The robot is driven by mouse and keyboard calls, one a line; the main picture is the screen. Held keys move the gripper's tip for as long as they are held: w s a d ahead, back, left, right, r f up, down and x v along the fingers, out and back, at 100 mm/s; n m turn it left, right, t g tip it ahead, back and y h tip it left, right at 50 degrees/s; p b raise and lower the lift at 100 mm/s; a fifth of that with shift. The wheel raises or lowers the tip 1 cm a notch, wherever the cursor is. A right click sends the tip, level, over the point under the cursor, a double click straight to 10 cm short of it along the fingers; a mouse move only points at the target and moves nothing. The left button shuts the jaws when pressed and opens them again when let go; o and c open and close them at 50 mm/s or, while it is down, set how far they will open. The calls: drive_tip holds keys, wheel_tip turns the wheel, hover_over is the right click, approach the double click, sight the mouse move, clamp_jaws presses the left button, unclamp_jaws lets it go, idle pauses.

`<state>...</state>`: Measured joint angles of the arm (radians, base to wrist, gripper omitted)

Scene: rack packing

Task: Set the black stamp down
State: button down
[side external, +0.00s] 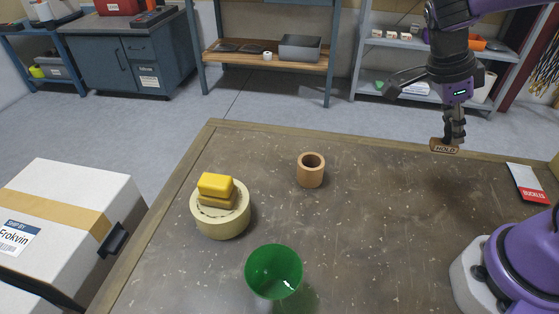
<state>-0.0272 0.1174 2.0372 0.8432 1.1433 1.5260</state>
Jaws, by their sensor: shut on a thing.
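The black stamp has a dark handle and a wooden base (444,146) marked HOLD, at the upper right in the side external view. My gripper (453,127) points down and is shut on the stamp's handle, which is mostly hidden by the fingers. The base hangs below the fingertips and appears held above the table (375,215) near its far edge. The exact height of the stamp over the table is hard to tell from this one view.
A wooden cup (311,175) and a green cup (273,271) stand nearby. A red-and-white BUCKLES card (527,183) lies at the right. The table's middle right is clear.

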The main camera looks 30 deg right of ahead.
drive_tip(key=d+f, duration=0.1)
drive_tip(key=d, duration=0.1)
drive_tip(key=s+d+f, duration=0.1)
drive_tip(key=d+f, duration=0.1)
drive_tip(key=d, duration=0.1)
drive_tip(key=d+f, duration=0.2)
drive_tip(key=d, duration=0.1)
drive_tip(key=shift+s, duration=0.2)
drive_tip(key=shift+f, duration=1.95)
drive_tip(key=shift+f, duration=0.1)
drive_tip(key=c, duration=0.6)
unclamp_jaws()
drive_tip(key=shift+c, duration=0.2)
